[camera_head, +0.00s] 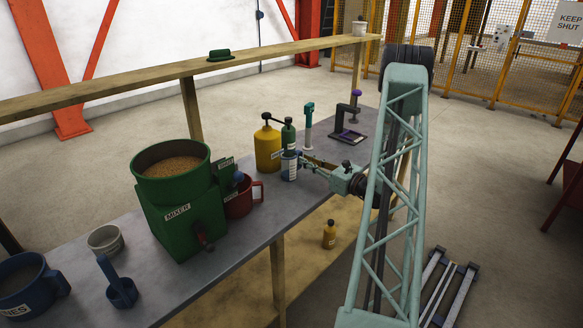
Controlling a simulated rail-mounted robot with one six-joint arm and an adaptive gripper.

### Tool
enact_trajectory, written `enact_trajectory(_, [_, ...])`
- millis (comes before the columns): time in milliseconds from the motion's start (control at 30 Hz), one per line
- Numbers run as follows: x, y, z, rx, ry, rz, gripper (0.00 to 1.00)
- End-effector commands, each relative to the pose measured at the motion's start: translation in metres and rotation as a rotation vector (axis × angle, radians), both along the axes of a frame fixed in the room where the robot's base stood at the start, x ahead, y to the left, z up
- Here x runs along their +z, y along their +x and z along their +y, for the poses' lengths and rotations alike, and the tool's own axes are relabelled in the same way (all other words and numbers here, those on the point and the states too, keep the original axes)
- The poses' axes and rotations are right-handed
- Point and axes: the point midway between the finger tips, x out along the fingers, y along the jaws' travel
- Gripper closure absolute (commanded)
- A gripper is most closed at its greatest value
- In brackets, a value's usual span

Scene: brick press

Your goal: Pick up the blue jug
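A large blue jug (22,290) with a side handle stands at the near left of the bench, cut off by the picture's edge; its label ends in "INES". A smaller blue vessel (290,166) with a white label stands farther along the bench, in front of a green bottle (288,137). My gripper (304,163) is at the right side of this smaller vessel, far from the large jug. Its fingertips overlap the vessel's edge in the picture. I cannot tell whether they touch it or are shut on it.
A green mixer (178,222) full of grain, a red jug (240,203), a yellow bottle (267,148), a grey tub (105,239) and a blue scoop (121,292) crowd the bench. A wooden shelf (150,88) runs behind. A dark press (347,135) stands at the far end.

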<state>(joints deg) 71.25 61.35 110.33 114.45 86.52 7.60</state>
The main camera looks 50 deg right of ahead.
Motion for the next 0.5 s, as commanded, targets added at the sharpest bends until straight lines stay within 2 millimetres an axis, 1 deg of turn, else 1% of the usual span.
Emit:
enact_trajectory(200, [0.0, 0.023, -0.002, 0.002, -0.001, 0.0, 0.89])
enact_trajectory(300, [0.0, 0.031, -0.003, 0.001, -0.001, -0.001, 0.89])
enact_trajectory(500, [0.001, 0.038, -0.004, 0.001, -0.001, 0.0, 0.89])
